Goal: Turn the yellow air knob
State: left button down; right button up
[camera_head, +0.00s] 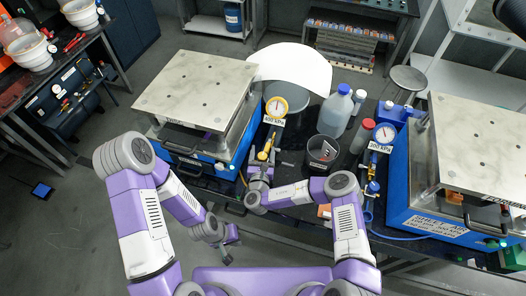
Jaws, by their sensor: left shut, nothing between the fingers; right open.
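The yellow air knob (263,155) is small and sits below the yellow-rimmed gauge (276,107), beside the left blue press. My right gripper (262,168) is open, just below the knob in the picture. It reaches in from the right and covers part of the area under the knob. Whether its fingers touch the knob or stand around it is too small to tell. My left gripper (228,248) is shut and empty, low beside the bench's front edge, well away from the knob.
The left press (196,95) and right press (475,150) flank the bench. A dark cup (322,153), a white bottle (336,112) and a red-capped bottle (362,136) stand between them. Open floor lies at the left.

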aim_at(262, 160)
jog(key=s, duration=0.7)
jog(key=shift+a, duration=0.3)
jog(key=shift+w, duration=0.1)
